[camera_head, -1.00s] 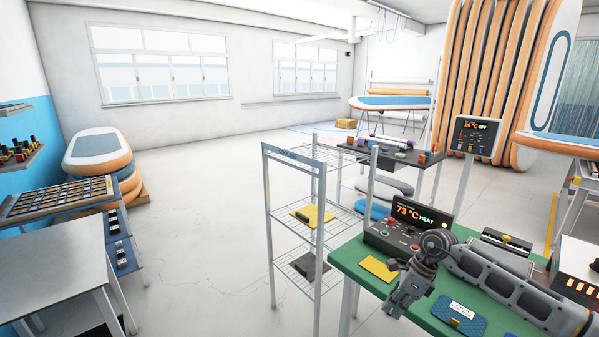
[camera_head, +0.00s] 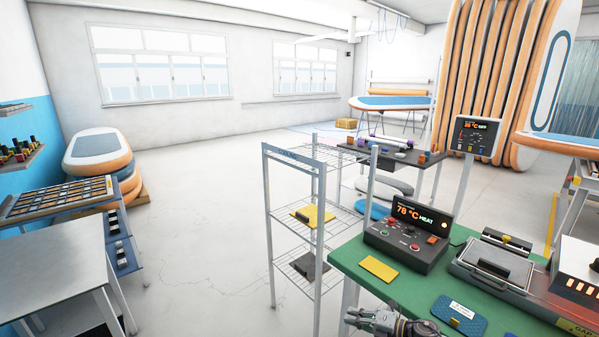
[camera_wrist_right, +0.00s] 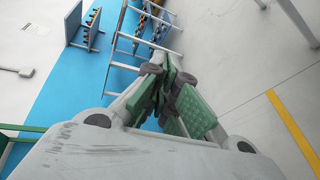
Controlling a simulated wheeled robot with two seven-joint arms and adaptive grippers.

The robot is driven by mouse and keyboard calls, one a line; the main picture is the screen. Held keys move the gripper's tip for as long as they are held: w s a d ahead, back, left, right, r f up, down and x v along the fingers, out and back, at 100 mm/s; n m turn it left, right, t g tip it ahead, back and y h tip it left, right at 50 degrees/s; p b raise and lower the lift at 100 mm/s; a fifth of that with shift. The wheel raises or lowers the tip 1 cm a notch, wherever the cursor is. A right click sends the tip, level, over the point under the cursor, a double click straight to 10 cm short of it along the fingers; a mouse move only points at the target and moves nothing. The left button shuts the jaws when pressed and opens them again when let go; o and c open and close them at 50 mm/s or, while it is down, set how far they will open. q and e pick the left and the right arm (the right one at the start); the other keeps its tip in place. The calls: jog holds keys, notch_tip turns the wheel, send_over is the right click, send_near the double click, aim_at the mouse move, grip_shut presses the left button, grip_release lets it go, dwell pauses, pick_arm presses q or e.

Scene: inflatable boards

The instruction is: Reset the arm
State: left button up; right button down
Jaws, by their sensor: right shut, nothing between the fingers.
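My right gripper (camera_head: 372,318) shows at the bottom edge of the head view, low in front of the green-topped table (camera_head: 396,292). Its fingers are shut and empty. In the right wrist view the closed green-padded fingers (camera_wrist_right: 172,95) meet with nothing between them. Most of my right arm is cut off below the head view. My left gripper is not in view.
On the table are a control box (camera_head: 408,243) reading 78 °C HEAT, a yellow pad (camera_head: 379,268), a blue patch (camera_head: 459,315) and a press-like device (camera_head: 492,262). A wire rack (camera_head: 318,215) stands left of the table. The floor (camera_head: 195,230) further left is clear.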

jog(key=s+d+f+m+t+h, duration=0.2)
jog(key=d+f+m+h, duration=0.1)
jog(key=f+m, duration=0.4)
jog(key=s+d+f+m+t+h, duration=0.2)
jog(key=d+f+m, duration=0.2)
jog(key=f, duration=0.5)
jog(key=s+d+f+m+g+h, duration=0.1)
jog(key=s+d+f+m+h, duration=0.25)
jog(key=s+f, duration=0.4)
jog(key=s+d+f+m+g+h, duration=0.1)
jog(key=s+d+f+m+h, duration=0.1)
jog(key=s+f+m, duration=0.55)
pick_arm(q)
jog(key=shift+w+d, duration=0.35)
pick_arm(e)
jog(key=s+f+m+g, duration=0.2)
jog(key=s+f, duration=0.4)
jog(key=s, duration=0.6)
jog(key=s+f+m+g+h, duration=0.1)
jog(key=s+f+g, duration=0.3)
jog(key=s, duration=0.9)
jog(key=s+a+f+m+g+h, duration=0.1)
jog(key=s+f+m+g, duration=0.2)
jog(key=s+f, duration=0.4)
jog(key=s, duration=0.6)
jog(key=shift+f, duration=0.3)
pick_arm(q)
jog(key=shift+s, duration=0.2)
pick_arm(e)
jog(key=shift+h, duration=0.25)
